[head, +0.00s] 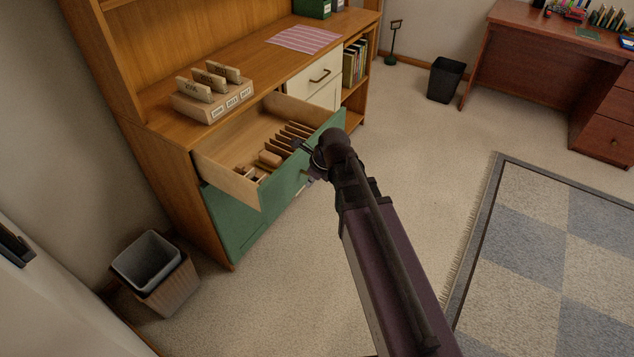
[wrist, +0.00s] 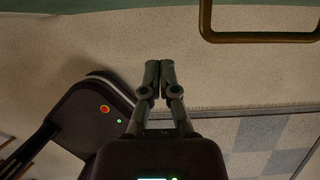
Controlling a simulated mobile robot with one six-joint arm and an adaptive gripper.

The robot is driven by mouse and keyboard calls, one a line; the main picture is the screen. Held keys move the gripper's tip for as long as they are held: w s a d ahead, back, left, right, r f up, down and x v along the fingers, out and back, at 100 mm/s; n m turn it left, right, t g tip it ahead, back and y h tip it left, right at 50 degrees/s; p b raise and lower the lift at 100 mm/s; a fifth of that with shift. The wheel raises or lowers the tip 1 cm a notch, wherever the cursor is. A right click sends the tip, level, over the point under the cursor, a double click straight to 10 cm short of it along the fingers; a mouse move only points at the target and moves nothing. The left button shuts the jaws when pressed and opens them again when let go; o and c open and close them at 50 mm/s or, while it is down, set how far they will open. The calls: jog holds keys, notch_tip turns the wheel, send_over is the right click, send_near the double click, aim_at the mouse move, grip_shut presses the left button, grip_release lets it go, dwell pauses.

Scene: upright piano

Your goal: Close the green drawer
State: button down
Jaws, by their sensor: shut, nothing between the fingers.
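The green drawer (head: 278,184) is pulled well out of the wooden cabinet. Its pale wooden inside shows several upright dividers and a few small wooden pieces. My gripper (wrist: 159,66) is shut and empty. In the head view, my gripper (head: 304,146) is at the outer side of the drawer's green front, partly hidden by my wrist; I cannot tell whether it touches. In the wrist view, a strip of green front (wrist: 110,22) runs along the top, with a brass handle (wrist: 258,37) at upper right, apart from the fingertips.
A wooden file box (head: 212,100) stands on the cabinet top (head: 255,60) behind the drawer. A waste bin (head: 165,284) is on the floor at lower left. A checked rug (head: 540,230) lies at right.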

aim_at(293, 187)
jog(key=shift+w+a+f, duration=0.3)
jog(key=shift+w+a, duration=0.4)
jog(key=shift+a, duration=0.2)
jog(key=shift+w+a+f, duration=0.25)
jog(key=shift+w+a, duration=0.4)
jog(key=shift+a, duration=0.25)
